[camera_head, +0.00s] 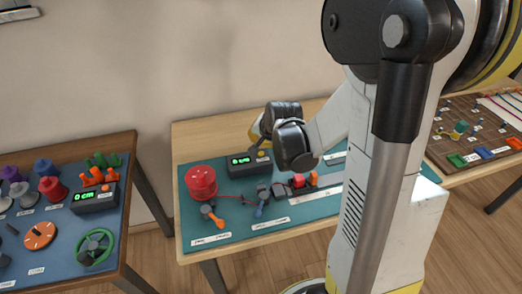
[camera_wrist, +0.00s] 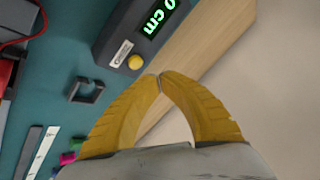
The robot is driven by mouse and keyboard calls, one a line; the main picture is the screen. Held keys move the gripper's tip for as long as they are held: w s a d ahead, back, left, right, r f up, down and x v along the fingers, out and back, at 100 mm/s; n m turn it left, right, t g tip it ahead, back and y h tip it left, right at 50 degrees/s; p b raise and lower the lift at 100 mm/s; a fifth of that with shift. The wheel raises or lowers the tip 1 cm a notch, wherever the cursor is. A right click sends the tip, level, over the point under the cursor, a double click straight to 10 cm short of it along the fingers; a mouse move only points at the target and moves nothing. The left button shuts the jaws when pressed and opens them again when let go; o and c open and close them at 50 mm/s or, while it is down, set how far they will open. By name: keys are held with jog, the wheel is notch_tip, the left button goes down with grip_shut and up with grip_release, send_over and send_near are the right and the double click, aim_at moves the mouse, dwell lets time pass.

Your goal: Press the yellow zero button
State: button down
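The yellow button (camera_wrist: 135,62) sits on the dark measuring box (camera_wrist: 124,28), below its green display, which reads "0 cm" in the wrist view. In the head view the box (camera_head: 236,170) stands at the back of the teal mat, with the button (camera_head: 261,154) at its right. My gripper (camera_wrist: 159,76) has its two yellow fingers brought together at the tips, with nothing between them. The tips appear just to the right of and below the button in the wrist view. In the head view my gripper (camera_head: 255,135) is mostly hidden by my wrist; contact cannot be told.
A red spool (camera_head: 201,183) stands left of the box, with a red cord running from it. Several clamps and tools lie on the teal mat (camera_head: 228,216). Another table with knobs and a second display (camera_head: 94,199) is at left; a brown board (camera_head: 450,145) is at right.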

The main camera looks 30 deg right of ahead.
notch_tip(320, 180, up, 3)
jog(key=shift+r+p, duration=0.2)
jog(key=shift+p, duration=0.9)
